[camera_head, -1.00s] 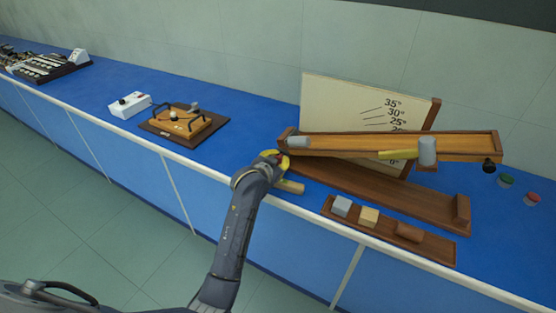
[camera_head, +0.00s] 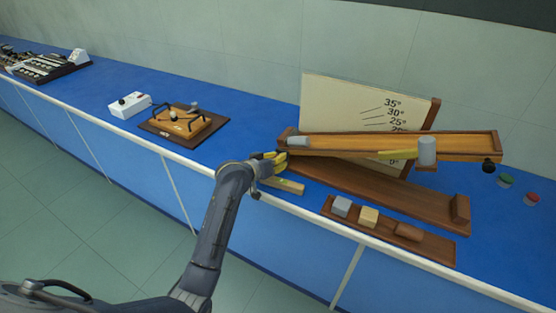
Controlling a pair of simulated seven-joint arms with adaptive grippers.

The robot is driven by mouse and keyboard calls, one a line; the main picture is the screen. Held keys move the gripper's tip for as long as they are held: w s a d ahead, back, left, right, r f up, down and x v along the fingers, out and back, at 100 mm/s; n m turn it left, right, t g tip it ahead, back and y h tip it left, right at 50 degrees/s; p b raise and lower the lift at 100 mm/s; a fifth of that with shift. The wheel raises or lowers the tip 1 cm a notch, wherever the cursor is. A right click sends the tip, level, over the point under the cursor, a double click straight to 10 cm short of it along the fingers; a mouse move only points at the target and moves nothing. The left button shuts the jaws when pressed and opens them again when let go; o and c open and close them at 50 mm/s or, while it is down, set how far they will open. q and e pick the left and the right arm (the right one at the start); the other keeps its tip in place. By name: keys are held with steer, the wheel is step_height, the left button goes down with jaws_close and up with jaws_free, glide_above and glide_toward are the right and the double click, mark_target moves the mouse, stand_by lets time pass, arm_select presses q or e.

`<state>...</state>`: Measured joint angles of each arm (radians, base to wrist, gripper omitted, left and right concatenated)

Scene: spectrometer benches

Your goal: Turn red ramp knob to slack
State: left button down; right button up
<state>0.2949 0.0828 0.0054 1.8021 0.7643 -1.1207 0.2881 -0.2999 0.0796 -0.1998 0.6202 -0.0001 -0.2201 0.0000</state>
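The wooden ramp (camera_head: 460,143) stands on the blue bench in front of a cream angle board (camera_head: 340,105). Its tilting plank lies above a darker base board. My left gripper (camera_head: 276,161) has yellow fingers and is at the ramp's left end, beside the hinge side. I cannot make out a red knob there; the gripper covers that spot. Whether its fingers are open or closed on something is too small to tell. My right gripper is not in view.
A grey cylinder (camera_head: 427,152) is at the ramp's right part. A tray with several blocks (camera_head: 330,211) lies in front. A pale wooden bar (camera_head: 288,186) lies by the bench edge. Red-topped (camera_head: 532,199) and green-topped (camera_head: 505,181) round pieces are at right.

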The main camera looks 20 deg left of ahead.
arm_select(q)
steer(key=shift+w+r, duration=0.2)
steer(key=shift+r, duration=0.35)
steer(key=c, duration=1.5)
jaws_free()
steer(key=o, duration=0.4)
steer(key=shift+s+f, duration=0.15)
steer(key=shift+f, duration=0.15)
steer(key=v, duration=1.2)
steer(key=shift+f, duration=0.1)
steer(key=shift+o, duration=0.2)
